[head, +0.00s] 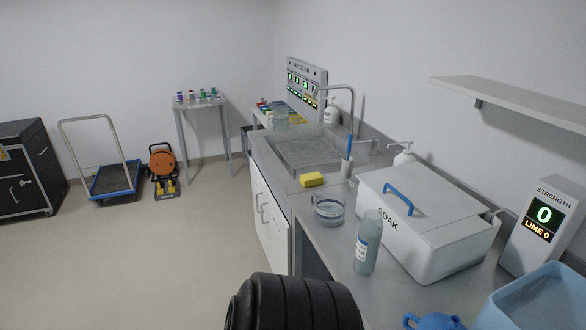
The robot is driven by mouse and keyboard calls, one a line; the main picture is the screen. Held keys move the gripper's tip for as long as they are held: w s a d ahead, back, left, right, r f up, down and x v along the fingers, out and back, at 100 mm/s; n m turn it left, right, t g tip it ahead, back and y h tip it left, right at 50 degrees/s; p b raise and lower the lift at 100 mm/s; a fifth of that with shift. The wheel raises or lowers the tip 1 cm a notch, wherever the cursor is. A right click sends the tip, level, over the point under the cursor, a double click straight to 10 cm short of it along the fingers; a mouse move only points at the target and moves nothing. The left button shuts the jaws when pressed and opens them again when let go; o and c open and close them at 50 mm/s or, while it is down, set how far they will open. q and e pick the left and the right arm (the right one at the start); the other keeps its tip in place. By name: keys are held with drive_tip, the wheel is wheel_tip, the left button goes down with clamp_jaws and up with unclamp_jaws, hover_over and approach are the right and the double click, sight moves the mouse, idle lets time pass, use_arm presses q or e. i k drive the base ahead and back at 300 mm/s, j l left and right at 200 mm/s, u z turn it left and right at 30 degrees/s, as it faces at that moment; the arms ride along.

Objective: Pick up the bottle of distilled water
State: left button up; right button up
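A grey-green translucent bottle (368,245) with a pale label stands upright on the grey counter (326,246), near its front edge. The print on its label is too small to read, so I cannot confirm that it is the distilled water. It stands just in front of the white SOAK box (440,240), close to its left end. Neither of my grippers shows in the head view. A black ribbed part of mine fills the bottom middle, below and left of the bottle.
A glass bowl (328,210) stands left of the bottle, with a yellow sponge (312,180) and sink (306,152) beyond. A blue jug (436,321), blue tub (540,300) and STRENGTH display (541,226) are at right. A shelf (515,100) overhangs the counter.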

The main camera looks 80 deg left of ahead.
sight(371, 226)
drive_tip(key=u, duration=2.45)
